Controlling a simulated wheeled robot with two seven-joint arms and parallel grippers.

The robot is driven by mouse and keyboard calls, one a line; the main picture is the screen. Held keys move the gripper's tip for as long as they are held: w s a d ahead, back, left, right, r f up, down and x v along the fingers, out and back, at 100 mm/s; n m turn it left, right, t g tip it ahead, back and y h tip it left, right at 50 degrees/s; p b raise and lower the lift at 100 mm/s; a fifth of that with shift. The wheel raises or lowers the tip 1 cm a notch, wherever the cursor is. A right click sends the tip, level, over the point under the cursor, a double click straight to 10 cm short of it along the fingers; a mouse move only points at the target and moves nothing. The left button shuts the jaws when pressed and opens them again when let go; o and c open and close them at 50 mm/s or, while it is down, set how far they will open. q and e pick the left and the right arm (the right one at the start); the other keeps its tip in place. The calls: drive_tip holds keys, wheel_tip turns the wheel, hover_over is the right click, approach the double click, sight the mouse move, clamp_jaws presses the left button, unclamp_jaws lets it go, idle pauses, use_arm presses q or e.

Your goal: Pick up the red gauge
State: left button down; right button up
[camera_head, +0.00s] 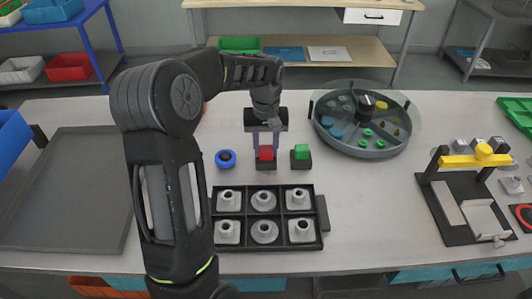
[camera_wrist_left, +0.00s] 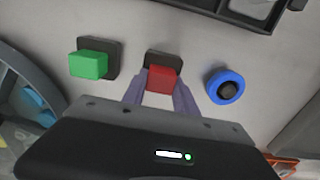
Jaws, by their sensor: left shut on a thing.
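The red gauge (camera_head: 266,153) is a small red block at a dark square base, in the middle of the table in the head view. It also shows in the left wrist view (camera_wrist_left: 162,79). My left gripper (camera_head: 265,142) reaches it from behind and is shut on it, with a purple finger on each side in the left wrist view (camera_wrist_left: 162,88). The dark base (camera_head: 266,166) is at the gauge; I cannot tell if the gauge is clear of it. My right gripper is not in view.
A green block (camera_head: 302,152) on a dark base stands to the right, and a blue ring (camera_head: 226,159) to the left. A black tray (camera_head: 259,216) with several grey fittings lies in front. A round grey tank (camera_head: 371,142) stands at the back right, a yellow-topped fixture (camera_head: 466,161) far right.

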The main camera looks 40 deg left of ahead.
sight(266, 147)
use_arm(q)
drive_tip(key=shift+r, duration=0.1)
wheel_tip(266, 147, up, 10)
drive_tip(key=shift+f+b, duration=0.1)
drive_tip(key=shift+b, duration=0.55)
idle(0.5)
